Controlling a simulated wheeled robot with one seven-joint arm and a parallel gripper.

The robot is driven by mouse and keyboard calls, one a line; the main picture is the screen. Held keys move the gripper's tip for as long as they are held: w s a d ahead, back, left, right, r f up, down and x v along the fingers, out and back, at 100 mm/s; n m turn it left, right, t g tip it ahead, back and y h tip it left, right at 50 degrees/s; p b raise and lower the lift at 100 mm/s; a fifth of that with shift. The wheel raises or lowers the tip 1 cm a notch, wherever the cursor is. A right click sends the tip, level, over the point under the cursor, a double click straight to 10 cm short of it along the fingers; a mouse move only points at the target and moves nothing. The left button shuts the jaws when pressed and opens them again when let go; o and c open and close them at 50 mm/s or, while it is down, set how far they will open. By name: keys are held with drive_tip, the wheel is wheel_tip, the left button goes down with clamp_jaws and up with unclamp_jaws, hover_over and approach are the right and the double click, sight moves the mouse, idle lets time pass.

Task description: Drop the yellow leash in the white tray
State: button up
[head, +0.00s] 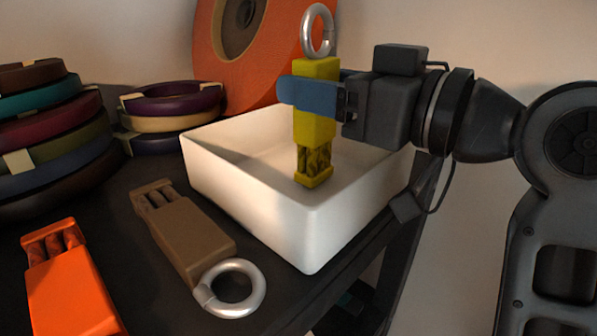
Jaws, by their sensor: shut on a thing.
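The yellow leash (314,130) is a yellow block with a braided lower end and a silver ring (318,30) on top. It hangs upright in my gripper (312,96), whose blue fingers are shut on its upper part. The white tray (252,212) is a square open box on the dark shelf. In the head view the leash overlaps the tray's open interior, with its lower end in front of the tray floor. The exact height of the leash above the floor is hard to tell. The part of the tray behind the leash is hidden.
A brown leash (186,232) with a silver ring lies just left of the tray. An orange leash (68,285) lies at the front left. Stacked coils (55,140) and smaller coils (172,105) stand behind, with a large orange spool (270,60). The shelf edge runs along the right.

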drive_tip(key=o, duration=1.2)
drive_tip(key=b+v, duration=0.1)
drive_tip(key=v, duration=0.6)
drive_tip(key=shift+s+d, duration=0.25)
drive_tip(key=shift+d, duration=0.1)
